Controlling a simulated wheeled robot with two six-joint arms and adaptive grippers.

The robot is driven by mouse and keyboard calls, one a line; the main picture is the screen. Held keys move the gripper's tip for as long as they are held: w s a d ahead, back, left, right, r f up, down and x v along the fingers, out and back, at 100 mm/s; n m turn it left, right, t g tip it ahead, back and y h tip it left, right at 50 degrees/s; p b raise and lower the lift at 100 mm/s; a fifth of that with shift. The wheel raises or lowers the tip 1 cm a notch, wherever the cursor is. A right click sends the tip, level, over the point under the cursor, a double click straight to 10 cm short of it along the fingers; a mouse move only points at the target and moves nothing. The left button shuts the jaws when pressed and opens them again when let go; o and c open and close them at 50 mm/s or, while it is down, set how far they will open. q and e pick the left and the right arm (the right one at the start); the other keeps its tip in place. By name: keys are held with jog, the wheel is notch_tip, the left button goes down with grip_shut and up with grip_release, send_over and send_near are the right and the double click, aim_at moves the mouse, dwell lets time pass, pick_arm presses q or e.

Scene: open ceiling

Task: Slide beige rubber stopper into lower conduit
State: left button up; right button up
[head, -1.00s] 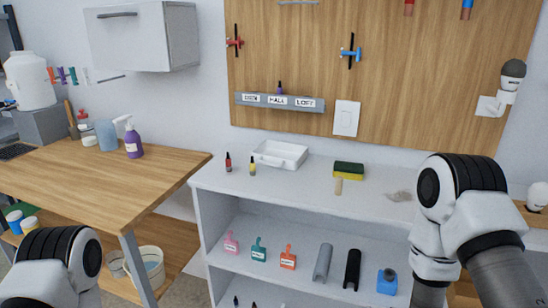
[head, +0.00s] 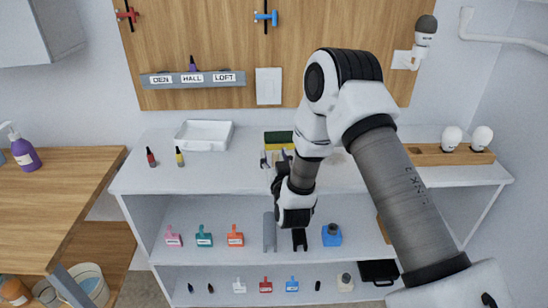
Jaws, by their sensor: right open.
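My right gripper (head: 274,163) is open over the white counter top, just in front of the sponge. Its fingers are small and partly hidden by my wrist. A small beige piece, perhaps the rubber stopper, lay in front of the sponge in the earlier view. That spot is now at my fingers, and I cannot tell whether the piece is between them. A white conduit (head: 500,36) runs along the wall at the upper right, with a bent end at its left. I cannot make out a separate lower conduit. My left gripper is not in view.
The green and yellow sponge (head: 278,138) lies behind my fingers. A white tray (head: 203,135) and two small bottles (head: 166,157) stand to the left on the counter. Bulbs in a wooden holder (head: 428,154) stand at right. Shelves below hold tags, a blue block (head: 332,235) and other items.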

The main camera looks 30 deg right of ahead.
jog(key=shift+s+d, duration=0.1)
grip_shut()
jog(key=shift+r, duration=0.1)
